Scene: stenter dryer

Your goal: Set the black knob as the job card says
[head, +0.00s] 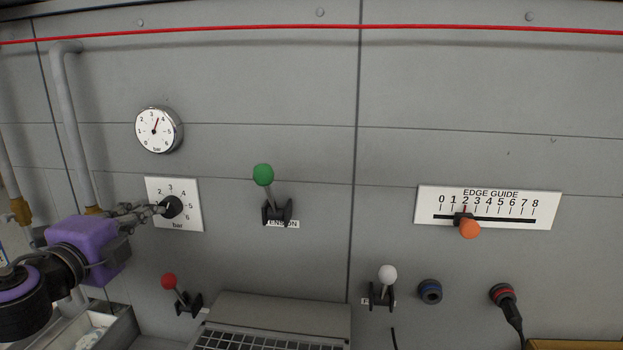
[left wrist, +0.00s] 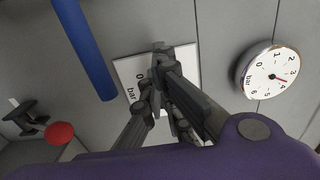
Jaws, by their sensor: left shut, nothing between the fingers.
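The black knob (head: 173,207) sits on a white scale plate (head: 190,221) marked in bar on the grey panel. My left gripper (head: 157,209), with a purple body, reaches in from the left. Its fingers are shut with nothing between them, and the tips are at the knob's left side; I cannot tell whether they touch it. The fingers hide part of the scale, and I cannot read the knob's setting. In the left wrist view the shut fingers (left wrist: 160,52) lie over the plate (left wrist: 124,70) and hide the knob. My right gripper and a readable job card are not in view.
A round bar gauge (head: 157,131) above the plate has its needle between 3 and 4. Green (head: 263,175), red (head: 169,281) and white (head: 388,273) ball levers stick out. An edge guide slider (head: 469,228) is at right. A grey pipe (head: 69,120) runs down at left.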

